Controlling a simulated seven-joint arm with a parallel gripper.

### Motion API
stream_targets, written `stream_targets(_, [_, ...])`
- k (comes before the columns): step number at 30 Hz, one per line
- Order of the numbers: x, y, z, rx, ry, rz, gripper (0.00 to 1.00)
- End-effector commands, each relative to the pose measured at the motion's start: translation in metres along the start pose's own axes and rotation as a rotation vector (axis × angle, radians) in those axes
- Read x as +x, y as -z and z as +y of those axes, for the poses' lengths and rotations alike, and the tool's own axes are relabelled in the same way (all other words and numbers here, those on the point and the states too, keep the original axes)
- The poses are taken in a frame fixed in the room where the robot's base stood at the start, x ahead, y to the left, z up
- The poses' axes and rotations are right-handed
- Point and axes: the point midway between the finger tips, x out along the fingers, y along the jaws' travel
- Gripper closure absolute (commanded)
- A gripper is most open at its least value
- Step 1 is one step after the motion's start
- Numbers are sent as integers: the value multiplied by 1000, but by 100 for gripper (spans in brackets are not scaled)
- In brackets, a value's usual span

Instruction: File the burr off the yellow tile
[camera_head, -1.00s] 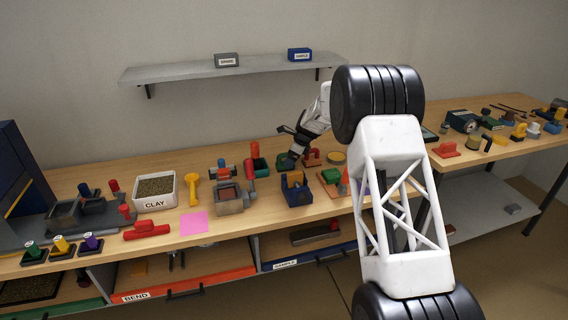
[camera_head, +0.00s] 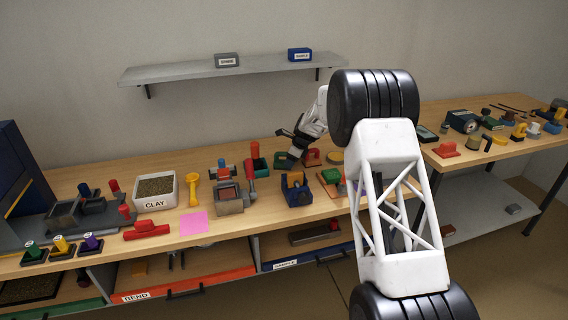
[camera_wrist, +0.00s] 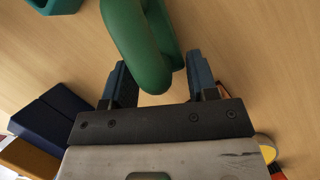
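My gripper (camera_head: 290,144) is over the back middle of the table with its fingers apart. In the wrist view the open gripper (camera_wrist: 158,70) has a green tool with a rounded handle (camera_wrist: 138,45) between its fingers, with space visible on both sides. In the head view a green thing (camera_head: 284,160) lies just below the gripper. A dark blue holder (camera_head: 297,197) with an orange-yellow piece (camera_head: 294,180) stands in front; I cannot tell whether that piece is the yellow tile. A round yellow thing (camera_head: 336,157) lies right of the gripper. No burr can be made out.
A red handled tool (camera_head: 311,157) is close right of the gripper. A grey vise-like block (camera_head: 229,199) and a green upright holder with red (camera_head: 256,161) stand left. My arm hides part of the table's right side. A pink sheet (camera_head: 194,222) lies front left.

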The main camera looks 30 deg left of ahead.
Motion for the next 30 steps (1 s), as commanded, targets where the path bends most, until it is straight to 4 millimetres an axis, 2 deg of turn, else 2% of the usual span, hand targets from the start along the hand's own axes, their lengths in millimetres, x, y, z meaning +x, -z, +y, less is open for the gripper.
stream_targets(5, [0, 0, 0, 0, 0, 0, 65])
stream_targets(8, [0, 0, 0, 0, 0, 0, 65])
stream_targets(9, [0, 0, 0, 0, 0, 0, 58])
stream_targets(14, [0, 0, 0, 0, 0, 0, 81])
stream_targets(30, [-15, -6, 0, -1, 0, 0, 81])
